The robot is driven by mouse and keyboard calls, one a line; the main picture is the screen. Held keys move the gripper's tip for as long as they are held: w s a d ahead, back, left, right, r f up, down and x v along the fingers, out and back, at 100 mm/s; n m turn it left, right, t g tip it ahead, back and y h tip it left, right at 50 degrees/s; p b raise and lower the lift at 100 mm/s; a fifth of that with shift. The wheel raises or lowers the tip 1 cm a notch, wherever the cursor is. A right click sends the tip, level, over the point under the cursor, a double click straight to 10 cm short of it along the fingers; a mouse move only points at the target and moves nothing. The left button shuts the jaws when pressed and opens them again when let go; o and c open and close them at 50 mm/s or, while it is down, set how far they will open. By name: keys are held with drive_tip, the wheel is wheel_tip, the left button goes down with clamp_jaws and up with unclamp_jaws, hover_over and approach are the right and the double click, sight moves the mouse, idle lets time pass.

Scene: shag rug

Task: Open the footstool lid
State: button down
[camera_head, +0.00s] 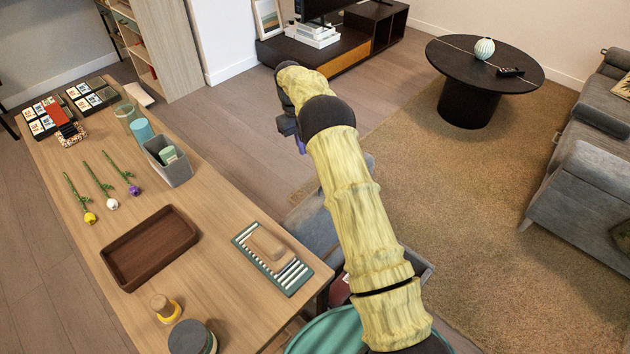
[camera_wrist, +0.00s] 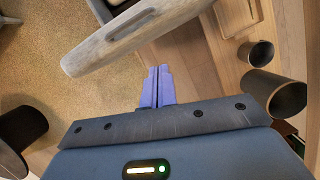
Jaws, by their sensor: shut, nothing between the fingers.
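The footstool is grey and mostly hidden behind my arm in the head view. Its lid (camera_head: 314,222) shows as a grey padded panel left of the arm, apparently tilted up. Part of the footstool's box rim (camera_head: 424,272) shows right of the arm. In the wrist view the lid (camera_wrist: 140,35) is a pale grey slab with a slot along its edge. My gripper (camera_wrist: 158,72) has purple fingers shut together with nothing between them, close to the slab's lower edge; I cannot tell whether they touch. In the head view only a purple bit of my gripper (camera_head: 300,146) shows.
A long wooden table (camera_head: 225,290) stands at left, with a brown tray (camera_head: 150,247), a grey bin (camera_head: 178,174) and flowers. A round black table (camera_head: 470,95) stands on the rug (camera_head: 480,220). A grey sofa (camera_head: 575,190) is at right. Floor is clear beyond the arm.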

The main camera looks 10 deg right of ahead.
approach(316, 191)
wheel_tip(316, 191, down, 5)
drive_tip(key=w, duration=0.2)
drive_tip(key=shift+s+d+f, duration=0.15)
drive_tip(key=shift+s+d, duration=0.05)
drive_tip(key=shift+s, duration=0.75)
drive_tip(key=shift+s+d+f, duration=0.15)
drive_tip(key=shift+s+d, duration=0.05)
drive_tip(key=shift+s, duration=0.75)
drive_tip(key=shift+s+d, duration=0.1)
